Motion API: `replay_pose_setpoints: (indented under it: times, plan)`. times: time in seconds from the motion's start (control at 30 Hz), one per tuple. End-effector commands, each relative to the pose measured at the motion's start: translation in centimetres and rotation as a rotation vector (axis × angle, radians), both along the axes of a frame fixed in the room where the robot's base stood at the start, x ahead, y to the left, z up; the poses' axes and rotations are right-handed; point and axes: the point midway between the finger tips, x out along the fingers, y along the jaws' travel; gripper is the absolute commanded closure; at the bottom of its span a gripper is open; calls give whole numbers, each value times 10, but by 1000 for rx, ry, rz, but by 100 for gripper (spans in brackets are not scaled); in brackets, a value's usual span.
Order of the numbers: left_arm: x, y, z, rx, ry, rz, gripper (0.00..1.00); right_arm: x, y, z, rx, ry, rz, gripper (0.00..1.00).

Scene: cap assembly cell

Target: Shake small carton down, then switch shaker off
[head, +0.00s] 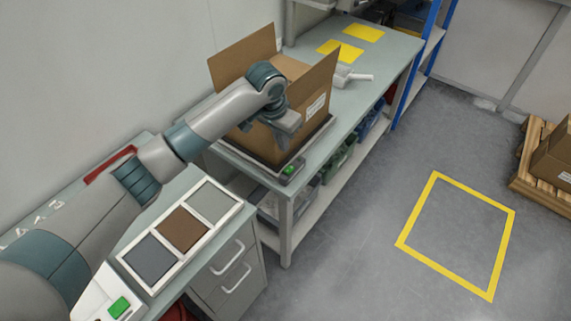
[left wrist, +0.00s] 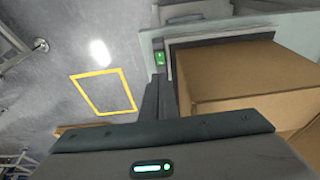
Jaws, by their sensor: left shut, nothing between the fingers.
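An open brown carton (head: 318,84) with raised flaps and a white label stands on the shaker (head: 312,140), a low dark-edged plate on the bench. The carton also shows in the left wrist view (left wrist: 235,75). A lit green button (head: 289,169) is at the shaker's near corner; it also shows in the left wrist view (left wrist: 159,58). My left gripper (head: 283,143) is shut and empty, in front of the carton's near side and above the button. Whether it touches the carton I cannot tell. The carton's inside is mostly hidden. My right gripper is out of view.
A tray with three coloured panels (head: 180,229) lies on the near cabinet, beside another green button (head: 119,307). A white hand tool (head: 352,76) and yellow pads (head: 362,32) are farther along the bench.

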Motion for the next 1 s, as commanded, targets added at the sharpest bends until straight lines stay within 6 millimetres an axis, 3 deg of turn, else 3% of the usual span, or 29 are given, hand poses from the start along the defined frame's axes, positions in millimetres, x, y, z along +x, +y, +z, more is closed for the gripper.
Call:
replay_pose_setpoints:
  times: [0.6,0.8,1.0]
  plan:
    - [11,-8,-96,2,2,2,100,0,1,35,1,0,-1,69]
    - [11,-8,-111,1,0,1,100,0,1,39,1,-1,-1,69]
    - [10,-7,-115,0,0,1,100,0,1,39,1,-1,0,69]
